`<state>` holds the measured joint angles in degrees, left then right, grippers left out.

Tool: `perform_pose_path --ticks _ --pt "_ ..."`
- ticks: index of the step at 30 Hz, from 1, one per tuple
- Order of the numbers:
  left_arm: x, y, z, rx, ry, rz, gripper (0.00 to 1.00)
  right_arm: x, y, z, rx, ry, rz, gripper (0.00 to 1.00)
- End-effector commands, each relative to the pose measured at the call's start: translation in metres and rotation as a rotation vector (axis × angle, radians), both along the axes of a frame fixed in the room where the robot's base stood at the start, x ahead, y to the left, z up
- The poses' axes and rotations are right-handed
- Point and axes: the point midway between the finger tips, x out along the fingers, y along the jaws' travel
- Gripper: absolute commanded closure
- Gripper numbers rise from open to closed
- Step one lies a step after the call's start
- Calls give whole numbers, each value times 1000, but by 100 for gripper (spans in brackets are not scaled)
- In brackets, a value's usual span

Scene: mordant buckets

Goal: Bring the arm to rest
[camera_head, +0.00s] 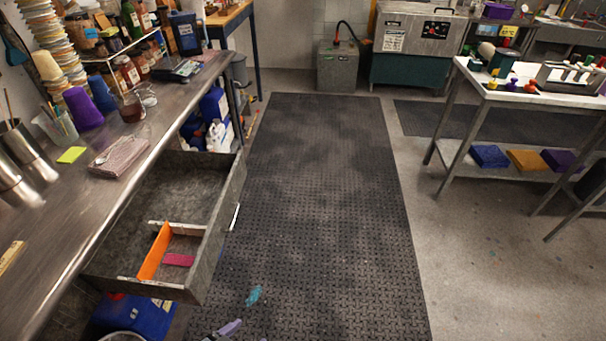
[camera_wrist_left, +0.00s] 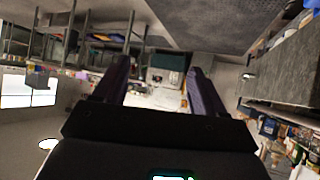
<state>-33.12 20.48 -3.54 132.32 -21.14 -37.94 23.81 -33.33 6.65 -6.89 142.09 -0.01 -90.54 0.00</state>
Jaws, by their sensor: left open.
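My left gripper is open and empty. In the left wrist view its two purple-grey fingers (camera_wrist_left: 155,80) stand well apart, with nothing between them but distant room. In the head view only a small purplish tip, apparently part of this gripper (camera_head: 226,330), shows at the bottom edge, over the dark floor mat and right of the open drawer. The rest of that arm is out of the picture. My right gripper is in neither view.
An open drawer (camera_head: 222,215) juts from the left steel counter (camera_head: 45,228), holding an orange divider (camera_head: 154,252) and a pink block (camera_head: 179,260). The dark mat (camera_head: 335,210) is mostly clear. A work table (camera_head: 545,90) stands at right.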

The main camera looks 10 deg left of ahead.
Motion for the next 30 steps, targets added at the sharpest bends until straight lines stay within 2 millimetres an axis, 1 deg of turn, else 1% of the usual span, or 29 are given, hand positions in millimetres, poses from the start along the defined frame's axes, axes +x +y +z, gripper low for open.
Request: perform_pose_path --ticks 1,3,5,7,11,14,16,17,18,20,26,29,30 --pt "1 -3 10 -10 31 71 29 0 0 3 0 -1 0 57" --pt "-3 -2 15 -1 93 152 29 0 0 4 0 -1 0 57" --pt "-9 2 17 13 153 203 29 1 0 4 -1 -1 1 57" --pt "-18 6 18 35 227 244 29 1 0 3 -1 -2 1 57" --pt "-42 21 14 112 373 271 29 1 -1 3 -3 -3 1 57" --pt "-65 32 7 177 496 268 29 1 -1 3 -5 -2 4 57" --pt "-83 37 -1 232 592 236 29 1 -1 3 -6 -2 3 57" --pt "-87 38 2 263 605 199 29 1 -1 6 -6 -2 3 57" --pt "-85 38 25 256 596 205 29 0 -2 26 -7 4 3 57" --pt "-85 38 40 254 595 207 29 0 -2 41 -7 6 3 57" --pt "-85 38 94 255 594 208 29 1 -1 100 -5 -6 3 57" --pt "-84 38 129 255 594 208 29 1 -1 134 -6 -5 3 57" --pt "-84 38 143 255 594 208 29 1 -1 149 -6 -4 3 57"
